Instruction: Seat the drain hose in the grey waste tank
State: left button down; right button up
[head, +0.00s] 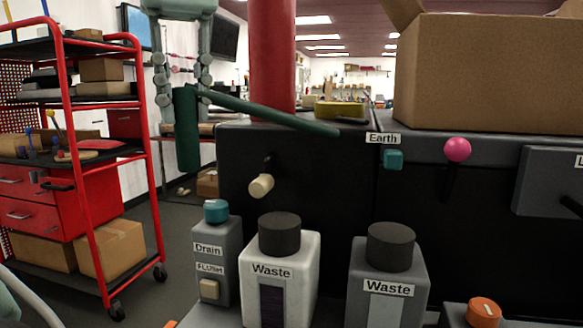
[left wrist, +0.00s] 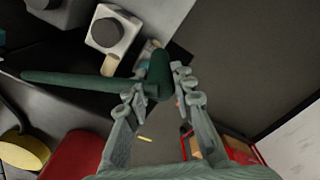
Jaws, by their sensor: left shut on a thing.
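The dark green drain hose (head: 187,135) has a thick upright part and a thinner tube running right over the black machine. My left gripper (head: 184,88) points down and is shut on the thick part, high and left of the tanks. The left wrist view shows the hose (left wrist: 159,72) between my left fingertips (left wrist: 157,88). The grey waste tank (head: 415,287), labelled Waste, stands at lower right with a dark round top (head: 391,246). A white tank (head: 305,270), also labelled Waste, stands left of it. The hose is apart from both. My right gripper is out of view.
A drain unit (head: 228,256) with a teal knob stands left of the white tank. A beige knob (head: 261,186) sticks out above. A red column (head: 271,60) and cardboard box (head: 490,70) stand behind. A red cart (head: 95,190) is at left.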

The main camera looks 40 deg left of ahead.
aim_at(389, 284)
jog(key=i+l+u, duration=0.15)
jog(key=l, duration=0.25)
jog(key=l+u, duration=0.1)
jog(key=l, duration=0.3)
jog(key=i+l+u, duration=0.15)
jog(key=l, duration=0.25)
